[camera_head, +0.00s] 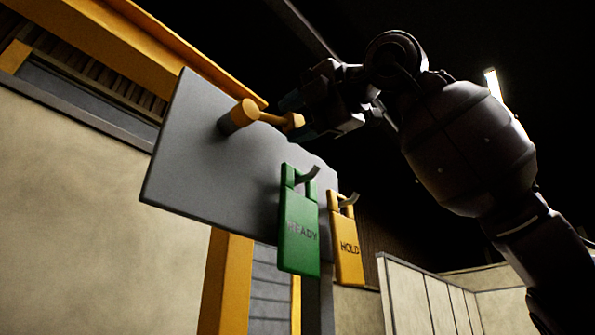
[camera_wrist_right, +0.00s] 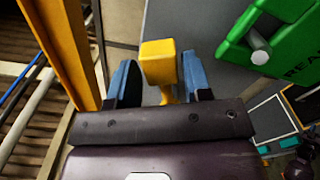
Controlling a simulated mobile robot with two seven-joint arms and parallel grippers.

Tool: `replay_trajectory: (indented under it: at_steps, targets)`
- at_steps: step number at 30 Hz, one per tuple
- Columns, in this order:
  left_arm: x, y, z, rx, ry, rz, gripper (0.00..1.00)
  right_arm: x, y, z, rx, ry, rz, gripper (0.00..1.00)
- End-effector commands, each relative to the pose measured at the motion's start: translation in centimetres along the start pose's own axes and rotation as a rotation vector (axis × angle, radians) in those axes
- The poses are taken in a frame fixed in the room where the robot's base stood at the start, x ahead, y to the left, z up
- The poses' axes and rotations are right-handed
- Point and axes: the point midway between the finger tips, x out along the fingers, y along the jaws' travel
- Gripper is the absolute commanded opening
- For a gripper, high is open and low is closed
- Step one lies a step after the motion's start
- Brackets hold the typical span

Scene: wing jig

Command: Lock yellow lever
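The yellow lever (camera_head: 270,118) is mounted on a tilted grey panel (camera_head: 185,150) in the head view. Its round pivot is at the left, and its arm reaches right to a blocky end. My right gripper (camera_head: 303,117) is at that end, coming from the right. In the right wrist view, the lever's yellow end (camera_wrist_right: 158,62) sits between the two blue fingers of my right gripper (camera_wrist_right: 160,78). The fingers are apart, with narrow gaps beside the yellow end; contact is not clear. My left gripper is not in view.
A green READY tag (camera_head: 299,240) and a yellow HOLD tag (camera_head: 348,250) hang from pegs on the panel, below the lever. The green tag is close to the gripper in the wrist view (camera_wrist_right: 272,30). A yellow post (camera_head: 226,285) stands below the panel.

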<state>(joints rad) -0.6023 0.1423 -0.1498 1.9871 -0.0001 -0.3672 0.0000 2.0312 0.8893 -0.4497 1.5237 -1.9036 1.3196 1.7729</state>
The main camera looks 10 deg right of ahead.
Motion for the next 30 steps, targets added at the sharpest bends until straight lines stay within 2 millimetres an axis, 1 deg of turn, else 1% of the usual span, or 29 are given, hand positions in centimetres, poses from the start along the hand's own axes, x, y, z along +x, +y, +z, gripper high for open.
replay_trajectory:
  at_steps: [1, 2, 10, 14, 17, 24, 30]
  targets:
    - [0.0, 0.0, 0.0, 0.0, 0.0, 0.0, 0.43, 0.0, 0.0, 0.0, 0.001, 0.0, 0.0, 0.53]
    - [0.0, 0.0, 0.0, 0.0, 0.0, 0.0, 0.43, 0.0, 0.0, 0.0, 0.001, 0.0, 0.0, 0.57]
    - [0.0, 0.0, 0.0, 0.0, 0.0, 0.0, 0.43, 0.0, 0.0, 0.0, 0.003, 0.0, 0.0, 0.57]
    - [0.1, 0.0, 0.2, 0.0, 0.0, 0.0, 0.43, -0.7, -0.1, 0.0, 0.003, -0.001, 0.001, 0.57]
    - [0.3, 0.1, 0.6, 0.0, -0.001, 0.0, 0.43, -2.0, -0.1, 0.1, 0.003, -0.003, 0.002, 0.57]
    - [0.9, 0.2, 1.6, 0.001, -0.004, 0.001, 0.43, -6.4, -0.2, 0.0, 0.002, -0.003, 0.002, 0.57]
    - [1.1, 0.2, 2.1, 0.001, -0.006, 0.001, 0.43, -9.3, -0.1, 0.1, 0.003, -0.001, 0.001, 0.57]
